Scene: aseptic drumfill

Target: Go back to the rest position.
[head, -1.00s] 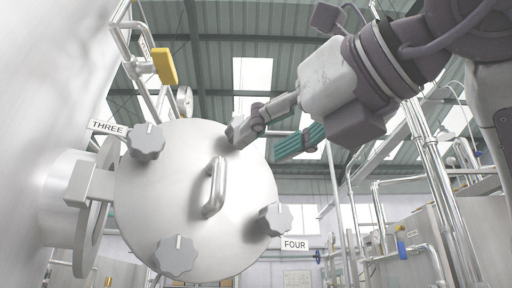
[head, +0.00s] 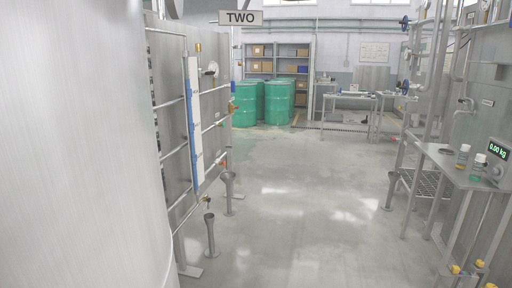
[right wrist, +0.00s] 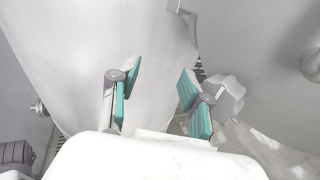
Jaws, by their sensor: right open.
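My right gripper (right wrist: 160,90) shows in the right wrist view, with its two teal-padded fingers spread apart and nothing between them. A grey lobed knob (right wrist: 228,95) is just to the right of the right finger, partly hidden by it; I cannot tell whether they touch. Pale curved metal (right wrist: 85,45) fills the background behind the fingers. Neither gripper is in the head view. My left gripper is in no frame.
In the head view a large steel vessel wall (head: 75,150) fills the left side. A panel with pipes stands behind it under a TWO sign (head: 240,17). Green drums (head: 278,103) stand far back. A steel bench (head: 455,165) is at right. The floor (head: 300,210) between is clear.

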